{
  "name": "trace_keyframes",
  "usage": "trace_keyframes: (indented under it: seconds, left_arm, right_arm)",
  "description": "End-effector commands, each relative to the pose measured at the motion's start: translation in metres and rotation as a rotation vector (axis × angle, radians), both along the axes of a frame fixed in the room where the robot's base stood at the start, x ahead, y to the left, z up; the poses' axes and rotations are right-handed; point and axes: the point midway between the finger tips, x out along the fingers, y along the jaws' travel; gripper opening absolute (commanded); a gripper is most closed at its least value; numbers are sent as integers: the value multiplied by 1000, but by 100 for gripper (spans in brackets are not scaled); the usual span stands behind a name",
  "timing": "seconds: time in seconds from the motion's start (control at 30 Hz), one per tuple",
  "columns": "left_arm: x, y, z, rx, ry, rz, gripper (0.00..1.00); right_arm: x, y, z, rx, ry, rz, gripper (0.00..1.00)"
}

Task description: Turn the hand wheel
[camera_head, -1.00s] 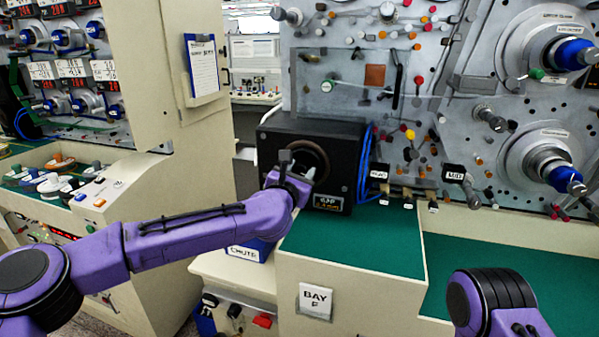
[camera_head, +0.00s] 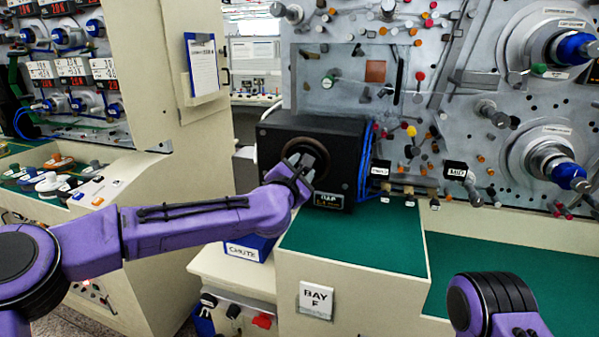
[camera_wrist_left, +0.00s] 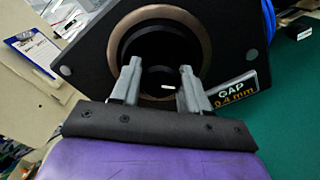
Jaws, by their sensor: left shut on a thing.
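The hand wheel (camera_head: 322,148) is a dark brown ring on the front of a black box (camera_head: 345,140). In the left wrist view its rim (camera_wrist_left: 163,12) surrounds a dark round hub. My left gripper (camera_head: 303,163) is at the wheel's face. In the left wrist view my left gripper (camera_wrist_left: 158,75) has its two grey fingers apart, one on each side of the dark middle of the wheel, and is shut on it. The exact contact is hard to see. A small display (camera_wrist_left: 238,92) beside the wheel reads GAP 0.4 mm. My right gripper is out of view.
A green worktop (camera_head: 360,238) lies in front of the box, mostly clear. Blue cables (camera_head: 365,160) run down the box's right side. A panel (camera_head: 430,60) with pegs and spindles stands behind. A blue CHUTE bin (camera_head: 248,246) sits below left.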

Motion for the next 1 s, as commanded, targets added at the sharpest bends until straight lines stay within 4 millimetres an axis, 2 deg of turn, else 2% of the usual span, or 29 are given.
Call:
trace_keyframes:
  seconds: [1.0]
  left_arm:
    - [-1,-3,-1,913,-302,-3,14]
  right_arm:
    - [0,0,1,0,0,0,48]
